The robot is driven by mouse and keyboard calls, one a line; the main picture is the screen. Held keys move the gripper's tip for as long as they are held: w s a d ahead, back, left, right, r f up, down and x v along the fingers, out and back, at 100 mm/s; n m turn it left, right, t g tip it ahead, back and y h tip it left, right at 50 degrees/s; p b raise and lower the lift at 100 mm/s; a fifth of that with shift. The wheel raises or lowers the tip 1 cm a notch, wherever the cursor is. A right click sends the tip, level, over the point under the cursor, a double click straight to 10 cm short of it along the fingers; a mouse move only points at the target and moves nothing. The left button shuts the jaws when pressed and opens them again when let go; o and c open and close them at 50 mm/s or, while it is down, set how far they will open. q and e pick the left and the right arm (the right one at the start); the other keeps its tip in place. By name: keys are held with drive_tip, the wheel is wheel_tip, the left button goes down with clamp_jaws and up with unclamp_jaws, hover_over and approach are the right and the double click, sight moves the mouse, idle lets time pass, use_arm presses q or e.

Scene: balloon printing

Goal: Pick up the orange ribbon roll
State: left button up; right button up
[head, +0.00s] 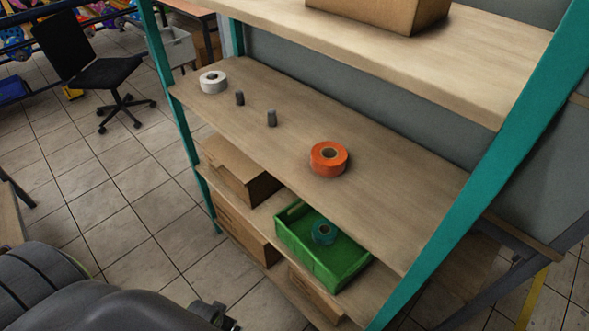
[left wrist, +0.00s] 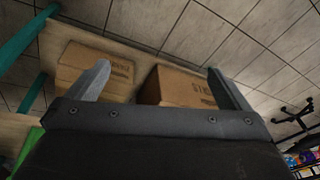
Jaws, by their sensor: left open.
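The orange ribbon roll (head: 329,158) lies flat on the middle wooden shelf (head: 400,205) in the head view, right of the shelf's centre. In the left wrist view, my left gripper (left wrist: 160,82) is open, its two fingers spread wide with nothing between them. It faces cardboard boxes on a lower shelf, and the orange roll is not in that view. In the head view a dark arm of mine fills the lower left, away from the roll. My right gripper does not show.
A white roll (head: 213,82) and two small grey cylinders (head: 271,118) share the shelf. An upper shelf (head: 470,60) overhangs behind. Teal posts (head: 440,235) frame the rack. Below are cardboard boxes (head: 240,170) and a green crate (head: 300,250) holding a teal roll (head: 324,232).

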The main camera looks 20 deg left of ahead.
use_arm(q)
drive_tip(key=w+d+r+t, duration=0.1)
drive_tip(key=w+r, duration=0.2)
drive_tip(key=r, duration=0.6)
drive_tip(key=w+d+r+t, duration=0.1)
drive_tip(key=w+r, duration=0.2)
drive_tip(key=r, duration=0.5)
drive_tip(key=m+t+h+b, duration=0.2)
drive_tip(key=m+t+h, duration=0.15)
drive_tip(key=t, duration=0.55)
approach(320, 161)
drive_tip(key=shift+h, duration=0.45)
drive_tip(key=x, duration=0.5)
drive_tip(key=a+x, duration=0.1)
drive_tip(key=x, duration=0.2)
drive_tip(key=shift+w+d+f+p, duration=0.1)
drive_tip(key=shift+w+f+p, duration=0.1)
drive_tip(key=shift+p, duration=0.2)
drive_tip(key=shift+w+d+f, duration=0.2)
drive_tip(key=shift+w+d, duration=0.05)
drive_tip(key=shift+w, duration=0.35)
drive_tip(key=shift+p+x, duration=0.65)
drive_tip(key=shift+x, duration=1.35)
drive_tip(key=shift+s+d+f, duration=0.1)
drive_tip(key=shift+c, duration=0.3)
drive_tip(key=c, duration=1.1)
drive_tip(key=shift+o, duration=0.2)
wheel_tip(320, 161, up, 10)
drive_tip(key=shift+b, duration=0.35)
